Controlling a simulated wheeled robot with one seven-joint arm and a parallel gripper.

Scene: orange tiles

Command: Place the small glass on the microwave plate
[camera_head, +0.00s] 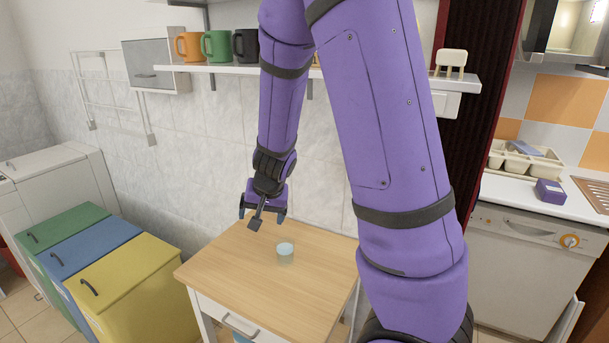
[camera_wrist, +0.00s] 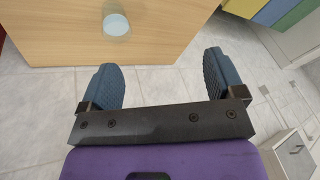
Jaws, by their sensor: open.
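The small glass (camera_head: 285,254), clear with a pale blue-white top, stands upright on a light wooden table (camera_head: 235,285). In the wrist view the glass (camera_wrist: 116,25) is at the top, beyond the fingertips and left of the gap between them. My gripper (camera_head: 257,222) hangs above the table's back left part, apart from the glass. In the wrist view my gripper (camera_wrist: 160,82) has its two dark fingers spread with nothing between them. I see no microwave and no microwave plate in either view.
Green, blue and yellow bins (camera_head: 125,265) stand left of the table. A wall shelf (camera_head: 200,68) with several mugs (camera_head: 216,46) is above. At right is a counter with a cream cutlery tray (camera_head: 520,158) over a dishwasher (camera_head: 525,255). The tabletop around the glass is clear.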

